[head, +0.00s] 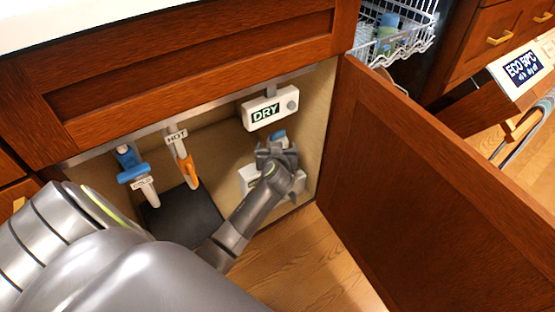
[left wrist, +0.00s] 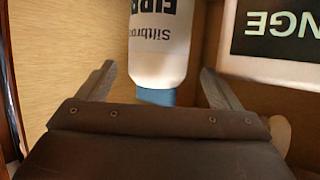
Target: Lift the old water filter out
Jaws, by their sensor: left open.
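The water filter is a white cartridge (left wrist: 160,45) with dark print and a blue end (left wrist: 156,97). In the left wrist view it lies between the two finger tips, with a gap on both sides. In the head view, a bit of blue (head: 279,135) shows just beyond the gripper; most of the cartridge is hidden behind the hand. My left gripper (head: 276,152) is inside the cabinet at the right. It is open around the filter; its fingers also show in the left wrist view (left wrist: 157,88). My right gripper is not in view.
A white box (head: 249,181) with a dark-labelled face sits beside the hand. A DRY display (head: 270,108) hangs above. A HOT valve (head: 183,155) and a blue-handled valve (head: 132,165) are left. The open cabinet door (head: 430,190) bounds the right side.

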